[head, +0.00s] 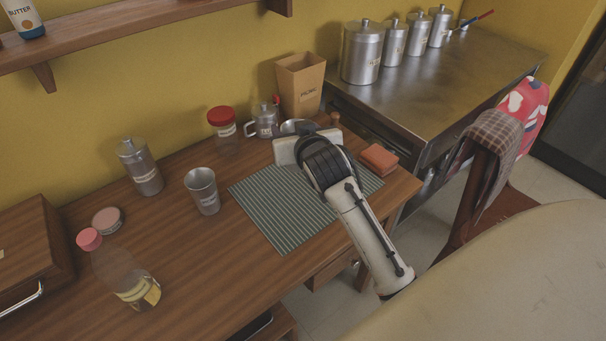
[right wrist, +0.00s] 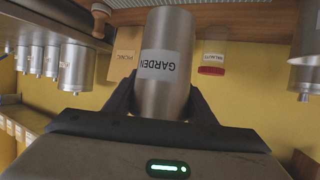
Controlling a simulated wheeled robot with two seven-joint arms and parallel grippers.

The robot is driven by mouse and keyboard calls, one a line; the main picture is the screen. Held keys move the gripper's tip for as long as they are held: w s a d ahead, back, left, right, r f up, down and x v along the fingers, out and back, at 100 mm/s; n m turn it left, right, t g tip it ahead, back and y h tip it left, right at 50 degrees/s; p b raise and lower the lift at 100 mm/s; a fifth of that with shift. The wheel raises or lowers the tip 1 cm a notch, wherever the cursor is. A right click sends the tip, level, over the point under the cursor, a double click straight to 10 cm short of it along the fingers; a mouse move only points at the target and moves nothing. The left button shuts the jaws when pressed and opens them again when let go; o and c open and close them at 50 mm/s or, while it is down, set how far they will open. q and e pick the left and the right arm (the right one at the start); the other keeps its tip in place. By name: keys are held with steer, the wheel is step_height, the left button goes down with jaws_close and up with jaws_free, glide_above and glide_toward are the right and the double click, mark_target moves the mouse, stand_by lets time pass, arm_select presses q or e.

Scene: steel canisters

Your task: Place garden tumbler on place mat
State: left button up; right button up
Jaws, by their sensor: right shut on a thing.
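The garden tumbler (right wrist: 163,70) is a steel cup with a white GARDEN label, upside down in the right wrist view. My right gripper (right wrist: 163,105) is shut on it, one dark finger on each side. In the head view my right gripper (head: 296,143) is over the far part of the striped green place mat (head: 270,209). It hides most of the tumbler, whose steel rim (head: 298,126) seems to show just behind it. I cannot tell whether its base touches anything. My left gripper is not in view.
Another steel tumbler (head: 203,192) stands left of the mat. A canister (head: 141,167), a red-lidded jar (head: 222,123), a steel pot (head: 264,122) and a picnic box (head: 299,84) stand along the back. A brown-red block (head: 379,158) lies at the right. A bottle (head: 126,275) stands front left.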

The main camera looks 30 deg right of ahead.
step_height(320, 180, down, 9)
steer(key=shift+b, duration=0.7)
steer(key=shift+f, duration=0.15)
steer(key=shift+f, duration=0.15)
steer(key=o, duration=1.1)
steer(key=shift+o, duration=0.2)
